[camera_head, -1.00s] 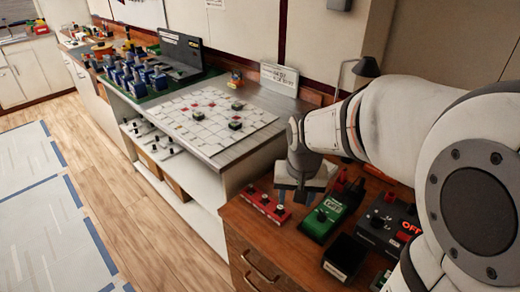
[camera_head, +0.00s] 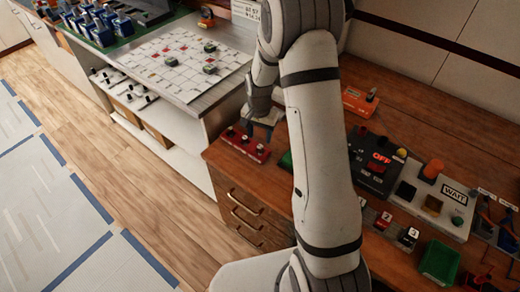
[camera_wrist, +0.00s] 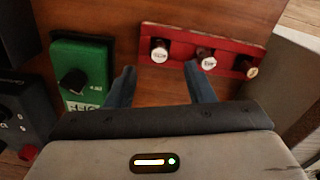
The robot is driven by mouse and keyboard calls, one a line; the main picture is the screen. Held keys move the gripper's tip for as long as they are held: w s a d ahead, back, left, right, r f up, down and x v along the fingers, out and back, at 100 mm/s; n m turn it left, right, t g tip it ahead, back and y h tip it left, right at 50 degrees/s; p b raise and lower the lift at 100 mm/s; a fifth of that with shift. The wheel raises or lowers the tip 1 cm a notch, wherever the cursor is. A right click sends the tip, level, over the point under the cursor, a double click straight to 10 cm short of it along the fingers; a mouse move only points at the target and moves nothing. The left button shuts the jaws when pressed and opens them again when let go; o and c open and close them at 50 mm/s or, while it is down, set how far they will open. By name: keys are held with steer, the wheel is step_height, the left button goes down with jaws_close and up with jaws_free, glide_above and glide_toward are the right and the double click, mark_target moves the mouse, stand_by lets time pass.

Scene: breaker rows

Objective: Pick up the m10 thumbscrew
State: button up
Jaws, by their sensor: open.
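A red rack (camera_head: 240,146) stands on the wooden counter and holds three thumbscrews with pale round caps. In the wrist view the red rack (camera_wrist: 180,66) carries a left thumbscrew (camera_wrist: 159,54), a middle thumbscrew (camera_wrist: 206,59) and a right thumbscrew (camera_wrist: 251,69). Their cap markings are too small to read, so I cannot tell which is the m10. My gripper (camera_wrist: 160,72) is open and empty, with its fingertips on either side of the left thumbscrew in the picture; the height gap is unclear. In the head view my gripper (camera_head: 262,128) is just behind the rack.
A green box with a black knob (camera_wrist: 80,75) is left of the gripper in the wrist view. A dark switch box (camera_head: 375,165) and a white WAIT panel (camera_head: 435,195) stand right of my arm. A green tray (camera_head: 440,262) is at the counter's front right.

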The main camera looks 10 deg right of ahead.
mark_target(260, 147)
steer(key=shift+f+p, duration=0.65)
steer(key=shift+f, duration=2.05)
steer(key=shift+c, duration=0.5)
jaws_close()
